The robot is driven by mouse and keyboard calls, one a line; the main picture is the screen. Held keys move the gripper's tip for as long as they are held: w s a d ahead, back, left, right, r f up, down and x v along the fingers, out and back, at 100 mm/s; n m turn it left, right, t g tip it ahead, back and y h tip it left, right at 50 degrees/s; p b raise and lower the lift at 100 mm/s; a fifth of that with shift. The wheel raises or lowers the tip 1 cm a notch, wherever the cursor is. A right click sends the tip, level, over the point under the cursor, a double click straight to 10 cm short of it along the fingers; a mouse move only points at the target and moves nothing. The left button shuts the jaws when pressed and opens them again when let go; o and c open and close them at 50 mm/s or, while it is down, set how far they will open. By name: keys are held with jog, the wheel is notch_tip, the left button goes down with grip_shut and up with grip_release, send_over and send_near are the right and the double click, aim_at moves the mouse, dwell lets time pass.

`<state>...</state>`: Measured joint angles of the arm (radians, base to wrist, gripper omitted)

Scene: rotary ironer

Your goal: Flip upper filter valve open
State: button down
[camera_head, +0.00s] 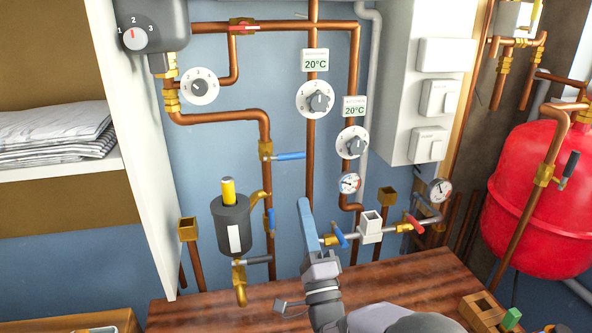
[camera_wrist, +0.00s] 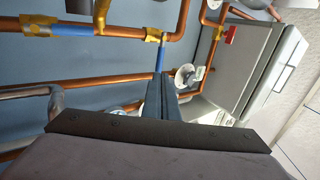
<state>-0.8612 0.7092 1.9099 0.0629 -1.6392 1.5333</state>
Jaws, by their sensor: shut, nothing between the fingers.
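The filter (camera_head: 231,225) is a dark grey cylinder with a yellow top. On the copper pipe to its right, an upper brass valve has a blue handle (camera_head: 290,156) sticking out crosswise to the right. Lower on that pipe, another blue handle (camera_head: 271,221) lies along it. My gripper (camera_head: 304,201) is shut and empty, pointing up, right of the pipe and below the crosswise handle's end. In the wrist view, the crosswise handle (camera_wrist: 160,55) is just beyond my shut fingertips (camera_wrist: 161,76); I cannot tell whether they touch. The lower handle (camera_wrist: 72,29) is farther left.
Right of my gripper are a blue lever (camera_head: 340,236), a red lever (camera_head: 413,223) and dials (camera_head: 352,143) on copper pipes. A red tank (camera_head: 535,198) stands at far right. A wooden top (camera_head: 215,312) lies below. A white cabinet (camera_head: 138,150) bounds the left.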

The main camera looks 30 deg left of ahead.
aim_at(298, 155)
jog(key=p+x, duration=0.2)
jog(key=x, duration=0.8)
jog(key=shift+p, duration=0.3)
jog(key=shift+f, duration=0.1)
